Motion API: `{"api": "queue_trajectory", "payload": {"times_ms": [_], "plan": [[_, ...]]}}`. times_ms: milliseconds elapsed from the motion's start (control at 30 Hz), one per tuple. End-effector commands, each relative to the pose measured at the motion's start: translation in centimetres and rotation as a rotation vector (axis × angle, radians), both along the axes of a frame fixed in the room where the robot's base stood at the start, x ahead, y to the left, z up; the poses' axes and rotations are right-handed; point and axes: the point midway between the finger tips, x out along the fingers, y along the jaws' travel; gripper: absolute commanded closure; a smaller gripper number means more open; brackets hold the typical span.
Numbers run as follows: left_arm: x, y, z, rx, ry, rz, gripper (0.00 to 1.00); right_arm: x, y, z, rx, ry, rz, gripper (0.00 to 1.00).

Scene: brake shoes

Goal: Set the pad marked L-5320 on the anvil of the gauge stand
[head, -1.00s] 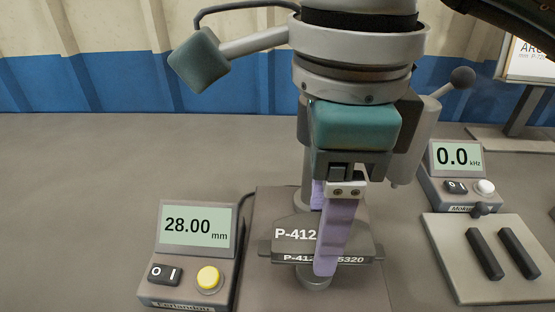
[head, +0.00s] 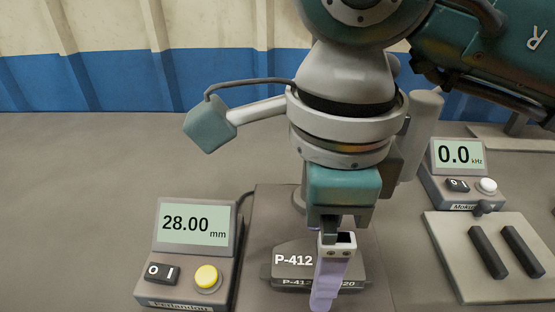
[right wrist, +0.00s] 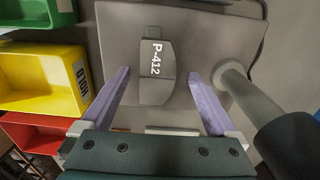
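The dark grey pad (head: 290,272) shows P-412 on its top and, on its front edge, P-412 and a number ending in 20, partly covered by a finger. It appears to lie flat on the anvil of the gauge stand (head: 272,212); the anvil is hidden under it. The pad also shows in the right wrist view (right wrist: 157,85). My right gripper (head: 328,285) is open, its purple fingers pointing down at the pad's near side. In the right wrist view its fingers (right wrist: 160,85) stand apart, with gaps on both sides of the pad. My left gripper is out of view.
A gauge readout (head: 193,225) showing 28.00 mm stands left of the stand. Another readout (head: 458,155) showing 0.0 kHz and a plate with two dark bars (head: 470,285) are at the right. Green, yellow (right wrist: 40,75) and red bins line the left of the right wrist view.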

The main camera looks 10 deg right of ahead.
Motion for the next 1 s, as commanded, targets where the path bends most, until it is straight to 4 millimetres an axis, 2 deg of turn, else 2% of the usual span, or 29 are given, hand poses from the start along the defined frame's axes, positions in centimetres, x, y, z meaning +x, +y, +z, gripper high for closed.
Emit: {"api": "queue_trajectory", "payload": {"times_ms": [200,333,800,1000], "plan": [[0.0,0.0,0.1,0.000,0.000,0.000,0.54,0.0,0.0,0.1,0.000,0.000,0.000,0.06],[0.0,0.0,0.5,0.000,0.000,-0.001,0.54,0.1,0.0,1.0,0.001,-0.002,0.000,0.06],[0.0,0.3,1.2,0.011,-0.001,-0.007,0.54,0.1,0.0,10.7,0.001,-0.004,0.001,0.06],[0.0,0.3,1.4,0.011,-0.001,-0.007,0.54,0.0,0.0,12.3,0.001,-0.001,0.000,0.06]]}}
